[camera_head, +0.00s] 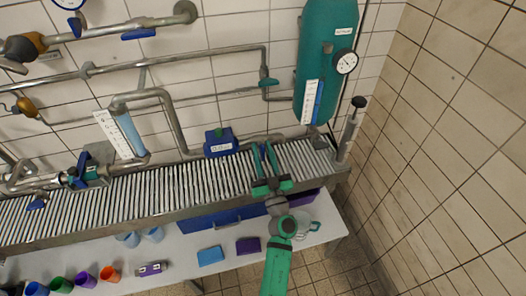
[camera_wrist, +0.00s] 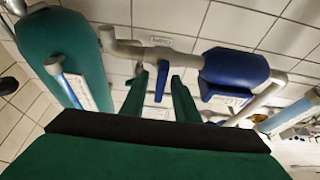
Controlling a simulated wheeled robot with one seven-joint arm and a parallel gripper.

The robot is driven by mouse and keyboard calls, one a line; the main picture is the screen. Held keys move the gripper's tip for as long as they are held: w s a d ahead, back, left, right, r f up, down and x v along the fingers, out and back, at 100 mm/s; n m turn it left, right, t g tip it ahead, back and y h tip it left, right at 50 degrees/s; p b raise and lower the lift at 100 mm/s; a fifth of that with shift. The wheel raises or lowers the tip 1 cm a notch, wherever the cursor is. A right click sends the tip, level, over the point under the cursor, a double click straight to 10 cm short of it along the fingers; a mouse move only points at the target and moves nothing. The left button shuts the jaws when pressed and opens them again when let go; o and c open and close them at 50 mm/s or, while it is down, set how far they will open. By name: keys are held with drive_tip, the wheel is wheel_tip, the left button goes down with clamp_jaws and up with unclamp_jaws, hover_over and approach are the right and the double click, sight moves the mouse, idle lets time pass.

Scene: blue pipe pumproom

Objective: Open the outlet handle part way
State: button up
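A small blue handle (camera_wrist: 162,80) hangs from a grey pipe in the wrist view, under a small white label (camera_wrist: 160,41) too small to read. I take it to be the outlet handle. My gripper (camera_head: 263,147) is open, with one teal finger on each side of the handle in the wrist view (camera_wrist: 158,88). A gap shows on both sides, and I cannot tell whether the handle is between the fingertips or beyond them. In the head view my fingers point at the wall pipe above the conveyor's right part and mostly hide the handle.
A blue pump box (camera_head: 220,143) is just left of my gripper, also seen in the wrist view (camera_wrist: 234,72). A teal tank (camera_head: 326,60) with a gauge (camera_head: 345,62) hangs to the right. The roller conveyor (camera_head: 150,190) runs below. A shelf (camera_head: 180,250) holds cups and boxes.

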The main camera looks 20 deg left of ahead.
clamp_jaws()
drive_tip(key=shift+n, duration=0.4)
drive_tip(key=n+g+y, duration=0.1)
drive_tip(key=n, duration=0.1)
drive_tip(key=n+g+y, duration=0.1)
drive_tip(key=n, duration=0.2)
drive_tip(key=n+g+y, duration=0.1)
drive_tip(key=n, duration=0.2)
drive_tip(key=shift+n+g, duration=0.4)
drive_tip(key=n+g, duration=0.1)
drive_tip(key=n, duration=0.3)
drive_tip(key=n+g, duration=0.2)
drive_tip(key=n, duration=0.1)
drive_tip(key=shift+s+a+f+n+y, duration=0.15)
drive_tip(key=shift+n+y, duration=0.15)
drive_tip(key=shift+n, duration=0.1)
drive_tip(key=shift+a+f+n+g+h, duration=0.1)
drive_tip(key=shift+n+g+h, duration=0.3)
drive_tip(key=shift+n, duration=0.85)
drive_tip(key=shift+f+n+g+h, duration=0.15)
drive_tip(key=shift+n+g, duration=0.35)
drive_tip(key=shift+n, duration=0.75)
